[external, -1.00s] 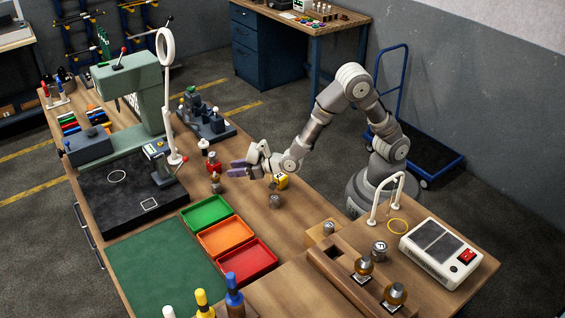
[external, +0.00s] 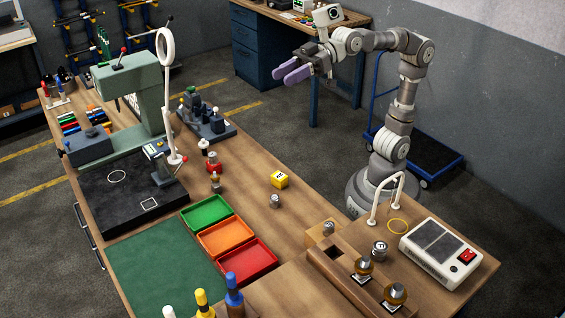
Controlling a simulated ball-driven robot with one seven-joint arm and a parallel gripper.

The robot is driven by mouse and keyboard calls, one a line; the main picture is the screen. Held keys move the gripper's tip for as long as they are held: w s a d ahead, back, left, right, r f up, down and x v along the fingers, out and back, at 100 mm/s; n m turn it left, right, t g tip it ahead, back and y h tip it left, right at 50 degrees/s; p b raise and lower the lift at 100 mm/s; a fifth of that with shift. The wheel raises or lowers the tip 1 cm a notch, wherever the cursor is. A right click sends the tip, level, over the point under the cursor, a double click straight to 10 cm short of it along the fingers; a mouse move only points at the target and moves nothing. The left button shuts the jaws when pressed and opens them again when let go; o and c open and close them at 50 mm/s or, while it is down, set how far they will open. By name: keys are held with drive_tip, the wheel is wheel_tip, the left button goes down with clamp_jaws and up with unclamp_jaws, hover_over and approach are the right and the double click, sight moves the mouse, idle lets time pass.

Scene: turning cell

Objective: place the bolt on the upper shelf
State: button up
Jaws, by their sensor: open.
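My gripper (external: 280,77), with purple fingers, is raised high at the upper middle, well above and behind the workbench. Its fingers are apart and I see nothing between them. I cannot pick out a bolt for certain. A small grey metal cylinder (external: 275,201) stands on the bare bench top, near a yellow block (external: 280,180) with a dark mark. Similar metal pieces stand on a wooden block (external: 319,240) and on the raised wooden board at the right; one of them is a marked cylinder (external: 379,251). I cannot tell which surface is the upper shelf.
Green (external: 206,213), orange (external: 226,238) and red (external: 247,262) trays lie mid-bench. A green machine (external: 130,95) and a white ring lamp (external: 170,100) stand at the left. A white device (external: 440,255) and a white arched handle (external: 399,183) are at the right.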

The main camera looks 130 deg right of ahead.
drive_tip(key=s+a+r, duration=0.1)
drive_tip(key=s+r, duration=0.4)
drive_tip(key=s, duration=0.1)
drive_tip(key=shift+s+a+r+n, duration=0.3)
drive_tip(key=shift+s+n, duration=0.05)
drive_tip(key=shift+n, duration=0.05)
